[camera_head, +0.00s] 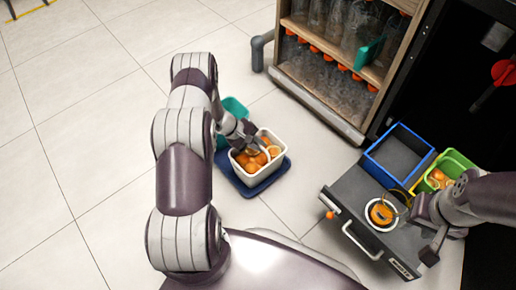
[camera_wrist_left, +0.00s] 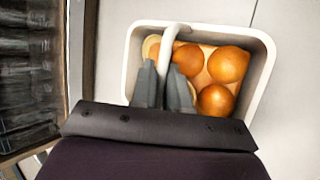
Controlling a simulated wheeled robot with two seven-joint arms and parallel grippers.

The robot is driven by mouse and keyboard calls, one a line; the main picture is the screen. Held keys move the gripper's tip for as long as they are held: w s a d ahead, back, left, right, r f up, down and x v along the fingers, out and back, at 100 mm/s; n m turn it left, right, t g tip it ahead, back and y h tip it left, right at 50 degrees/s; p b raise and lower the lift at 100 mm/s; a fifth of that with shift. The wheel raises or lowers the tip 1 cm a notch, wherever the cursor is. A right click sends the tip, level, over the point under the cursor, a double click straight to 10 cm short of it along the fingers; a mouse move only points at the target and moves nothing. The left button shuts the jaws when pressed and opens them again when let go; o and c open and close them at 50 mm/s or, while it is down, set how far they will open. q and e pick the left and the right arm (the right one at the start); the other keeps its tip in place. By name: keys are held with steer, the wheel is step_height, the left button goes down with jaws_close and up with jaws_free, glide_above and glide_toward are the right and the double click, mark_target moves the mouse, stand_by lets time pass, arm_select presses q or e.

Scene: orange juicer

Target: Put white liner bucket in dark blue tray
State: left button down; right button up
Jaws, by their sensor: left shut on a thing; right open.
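The white liner bucket (camera_head: 240,169) holds several oranges and has a pale handle. My left gripper (camera_head: 249,143) is shut on this handle at the bucket's far-left side. In the left wrist view the closed fingers (camera_wrist_left: 163,85) overlap the handle above the bucket (camera_wrist_left: 262,62). The dark blue tray (camera_head: 266,185) shows around and below the bucket in the head view. I cannot tell whether the bucket rests in it or hangs just above. The tray does not show in the wrist view. My right gripper (camera_head: 418,224) is open beside the pulled-out drawer.
A teal container (camera_head: 234,107) stands behind the bucket. A shelf (camera_head: 340,98) of bottles stands at the upper right. The left floor is clear.

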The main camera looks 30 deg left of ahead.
arm_select(q)
steer(key=shift+w+f, duration=0.1)
steer(key=shift+f, duration=0.35)
arm_select(e)
steer(key=shift+f, duration=0.4)
arm_select(q)
steer(key=c, duration=1.1)
jaws_free()
steer(key=shift+r+p, duration=0.25)
steer(key=shift+p, duration=0.05)
steer(key=p+v, duration=0.7)
steer(key=v, duration=0.4)
steer(key=s+d+r+m+g+y, duration=0.35)
steer(key=d+r+m, duration=0.4)
steer(key=r, duration=0.75)
steer(key=s+d+r+m+y, duration=0.3)
steer(key=s+d+r+m, duration=0.2)
steer(key=s+d+r, duration=0.2)
steer(key=s+r, duration=0.2)
steer(key=s, duration=0.2)
steer(key=shift+s+d+r+t, duration=0.35)
steer(key=shift+s+d, duration=0.05)
arm_select(e)
step_height(320, 180, up, 7)
